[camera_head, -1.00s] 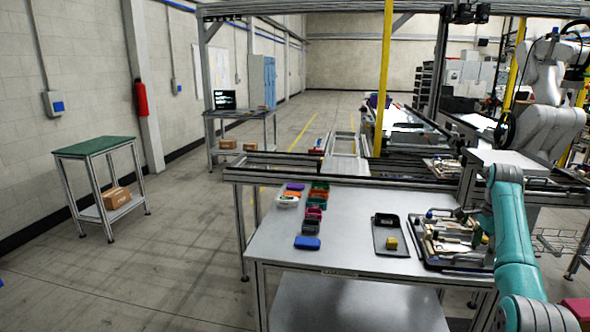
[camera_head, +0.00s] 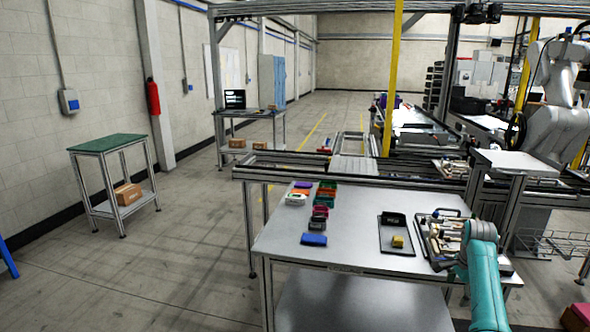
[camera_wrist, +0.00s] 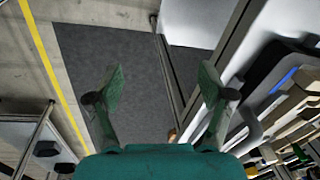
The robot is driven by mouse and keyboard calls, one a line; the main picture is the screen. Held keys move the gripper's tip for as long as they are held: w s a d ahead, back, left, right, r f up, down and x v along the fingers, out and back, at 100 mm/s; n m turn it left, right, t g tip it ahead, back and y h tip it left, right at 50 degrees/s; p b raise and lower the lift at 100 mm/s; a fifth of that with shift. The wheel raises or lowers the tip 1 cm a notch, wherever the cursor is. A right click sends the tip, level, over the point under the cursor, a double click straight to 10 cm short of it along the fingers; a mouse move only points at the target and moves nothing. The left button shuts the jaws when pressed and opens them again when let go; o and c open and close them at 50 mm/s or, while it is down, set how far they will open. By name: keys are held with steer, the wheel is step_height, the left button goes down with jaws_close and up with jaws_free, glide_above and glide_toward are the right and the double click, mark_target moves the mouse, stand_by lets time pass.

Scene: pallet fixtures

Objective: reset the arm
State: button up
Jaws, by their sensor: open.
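My teal arm (camera_head: 482,285) shows at the lower right in the head view, its upper part in front of the right end of the table. In the wrist view my gripper (camera_wrist: 158,92) is open, its two green fingers spread wide with nothing between them. Beyond the fingers are a dark grey floor area and the table's edge. The pallet fixture (camera_head: 437,237) lies on the right of the table, partly hidden by my arm. It also shows at the right of the wrist view (camera_wrist: 290,110).
The grey table (camera_head: 350,235) holds a black tray (camera_head: 396,247) with a yellow block (camera_head: 397,241), a blue box (camera_head: 314,239) and several small coloured bins (camera_head: 322,200). A green-topped stand (camera_head: 108,143) is at the left. The floor between is clear.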

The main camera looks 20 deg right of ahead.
steer(key=s+a+f+n+t+h, duration=0.1)
steer(key=a+f+n+t, duration=0.15)
steer(key=a+f, duration=0.7)
steer(key=s+a+f+n+t, duration=0.1)
steer(key=s+a+f+n, duration=0.15)
steer(key=a+f, duration=0.7)
steer(key=s+a+f+n+t, duration=0.3)
steer(key=s+a+f+n, duration=0.2)
steer(key=s+a+f, duration=0.65)
steer(key=s+a+r+n+t, duration=0.25)
steer(key=s+a+r, duration=0.25)
steer(key=s+a, duration=0.3)
steer(key=s+a+r+n+t, duration=0.1)
steer(key=s+a+r+n, duration=0.2)
steer(key=s+a+r, duration=0.55)
steer(key=s+a+r+n+t+y, duration=0.1)
steer(key=s+r+n, duration=0.2)
steer(key=s+r, duration=0.5)
steer(key=s+a+r+n+t+y, duration=0.1)
steer(key=s+a+r+n+t, duration=0.1)
steer(key=s+r, duration=0.6)
steer(key=shift+s+r+n+t, duration=0.3)
steer(key=shift+r+n, duration=0.15)
steer(key=shift+r, duration=0.4)
